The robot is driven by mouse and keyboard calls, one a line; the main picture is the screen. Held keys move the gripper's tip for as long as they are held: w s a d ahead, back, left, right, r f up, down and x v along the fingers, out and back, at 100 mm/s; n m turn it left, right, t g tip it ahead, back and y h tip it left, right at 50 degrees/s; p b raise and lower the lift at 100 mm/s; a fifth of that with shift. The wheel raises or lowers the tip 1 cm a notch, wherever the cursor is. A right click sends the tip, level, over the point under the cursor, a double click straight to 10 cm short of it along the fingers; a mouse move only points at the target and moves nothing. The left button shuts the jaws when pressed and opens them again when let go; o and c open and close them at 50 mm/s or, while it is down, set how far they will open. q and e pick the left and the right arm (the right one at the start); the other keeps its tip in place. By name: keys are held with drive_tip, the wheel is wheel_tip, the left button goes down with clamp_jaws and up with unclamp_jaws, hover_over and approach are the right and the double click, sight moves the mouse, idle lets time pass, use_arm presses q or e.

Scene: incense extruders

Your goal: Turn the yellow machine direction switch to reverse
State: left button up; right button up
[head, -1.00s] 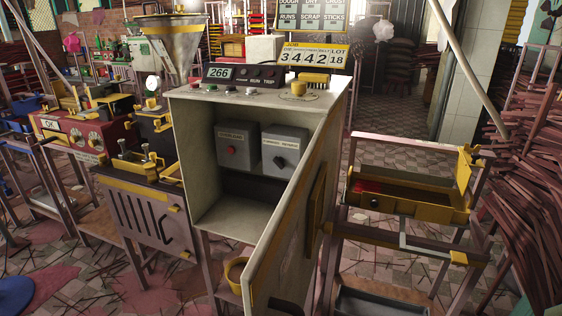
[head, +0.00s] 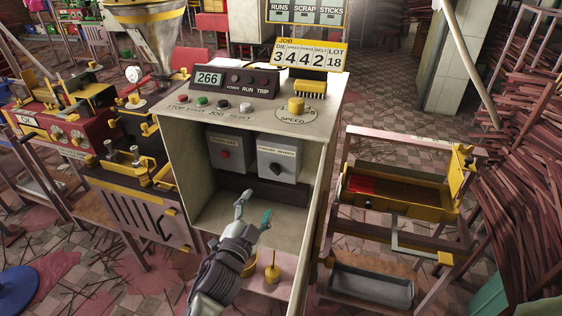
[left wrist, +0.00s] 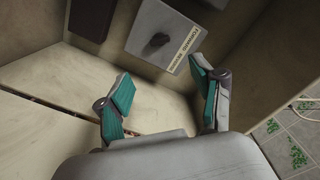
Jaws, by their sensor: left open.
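The direction switch is a dark rotary knob (head: 276,168) on a grey box (head: 291,154) labelled with forward and reverse, on the back wall inside the open cabinet (head: 207,212). Which marking the knob points to is too small to tell. In the left wrist view the knob (left wrist: 156,43) is on its grey box (left wrist: 148,26), beyond the fingers. My left gripper (head: 254,206) is open and empty at the cabinet's opening, below and in front of the switch, apart from it. It also shows in the left wrist view (left wrist: 160,75). My right gripper is not in view.
An overload box (head: 229,147) with a red button sits left of the switch. A yellow speed knob (head: 296,104) and several buttons are on the cabinet top. The cabinet's side walls flank the gripper. A yellow tray stand (head: 397,193) stands to the right.

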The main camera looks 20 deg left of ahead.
sight(275, 171)
use_arm(q)
drive_tip(key=w, duration=1.3)
drive_tip(key=shift+w+d, duration=0.3)
drive_tip(key=shift+w, duration=0.05)
drive_tip(key=shift+r, duration=0.1)
drive_tip(key=c, duration=1.1)
drive_tip(key=shift+c, duration=0.2)
